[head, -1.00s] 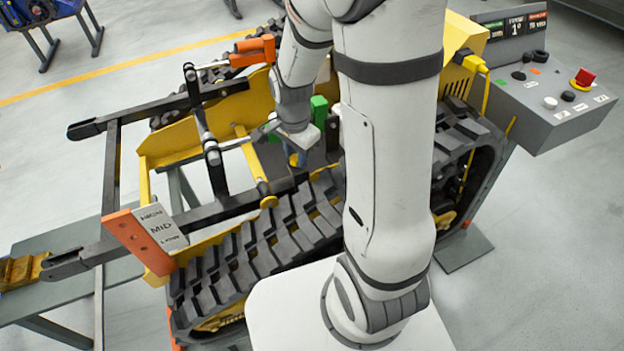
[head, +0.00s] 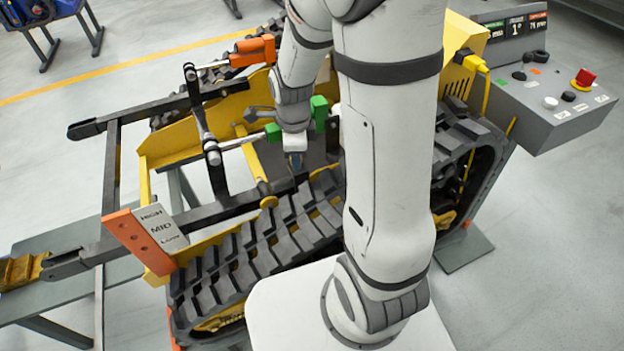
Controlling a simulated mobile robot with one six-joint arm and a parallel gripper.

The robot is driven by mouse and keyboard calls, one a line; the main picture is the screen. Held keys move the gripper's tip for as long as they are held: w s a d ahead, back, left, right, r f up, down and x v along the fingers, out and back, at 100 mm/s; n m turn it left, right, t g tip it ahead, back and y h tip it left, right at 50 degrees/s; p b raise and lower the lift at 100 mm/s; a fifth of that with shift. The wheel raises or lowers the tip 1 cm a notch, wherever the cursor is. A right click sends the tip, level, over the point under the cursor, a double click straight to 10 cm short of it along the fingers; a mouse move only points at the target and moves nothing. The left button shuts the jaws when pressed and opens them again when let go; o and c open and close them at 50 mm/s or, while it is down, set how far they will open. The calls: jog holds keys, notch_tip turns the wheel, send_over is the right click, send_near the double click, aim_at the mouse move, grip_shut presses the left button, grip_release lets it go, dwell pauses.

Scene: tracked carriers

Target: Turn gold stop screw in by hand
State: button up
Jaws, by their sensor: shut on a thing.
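My gripper (head: 295,160) points down among the linkage bars on the near side of the yellow carrier (head: 178,140), just above the near track. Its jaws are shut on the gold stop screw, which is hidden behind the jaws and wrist.
Black bars (head: 215,172) fill the left side. A HIGH/MID/LOW plate (head: 160,227) is at front left. A control box with a red button (head: 584,78) stands at right. The near rubber track (head: 260,240) lies below.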

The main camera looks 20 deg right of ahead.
jog(key=m, duration=0.6)
jog(key=shift+w+r+m, duration=0.15)
jog(key=shift+w+m, duration=0.15)
jog(key=shift+w, duration=0.05)
jog(key=o, duration=0.8)
jog(key=shift+s, duration=0.15)
jog(key=n, duration=0.8)
jog(key=shift+s, duration=0.1)
jog(key=n, duration=1.3)
jog(key=shift+n, duration=0.4)
jog(key=n, duration=0.7)
jog(key=shift+n, duration=0.3)
